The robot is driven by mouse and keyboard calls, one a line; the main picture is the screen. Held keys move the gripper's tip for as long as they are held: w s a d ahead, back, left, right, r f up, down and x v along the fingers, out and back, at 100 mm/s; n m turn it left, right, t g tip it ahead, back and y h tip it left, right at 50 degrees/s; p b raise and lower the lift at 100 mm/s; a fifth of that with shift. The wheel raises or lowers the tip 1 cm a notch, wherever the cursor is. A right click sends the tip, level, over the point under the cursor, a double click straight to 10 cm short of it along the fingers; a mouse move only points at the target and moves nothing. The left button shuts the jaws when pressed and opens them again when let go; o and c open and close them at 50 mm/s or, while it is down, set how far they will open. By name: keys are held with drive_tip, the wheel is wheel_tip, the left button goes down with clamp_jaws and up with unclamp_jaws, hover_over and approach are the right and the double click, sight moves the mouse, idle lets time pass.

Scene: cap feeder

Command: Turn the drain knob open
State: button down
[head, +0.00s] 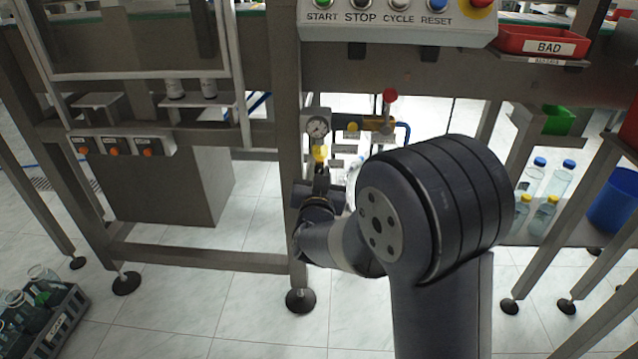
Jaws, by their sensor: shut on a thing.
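A small yellow knob (319,153), which looks like the drain knob, sits just below a round pressure gauge (317,127) on the machine frame. My gripper (320,166) reaches up to it from below and is shut on it. The fingers cover the lower part of the knob, and its turned position cannot be made out. My arm hides what lies to the right of and below the gripper.
A red knob (389,96) and a blue hose (404,130) are right of the gauge. A control panel (395,22) and a red BAD tray (540,42) are above. A machine leg (287,200) stands close to the gripper's left. Bottles (543,213) stand at right.

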drive_tip(key=shift+m, duration=0.4)
drive_tip(key=c, duration=1.2)
unclamp_jaws()
drive_tip(key=shift+c, duration=0.2)
drive_tip(key=shift+s, duration=0.15)
drive_tip(key=s+p, duration=0.2)
drive_tip(key=s, duration=0.8)
drive_tip(key=shift+s, duration=0.3)
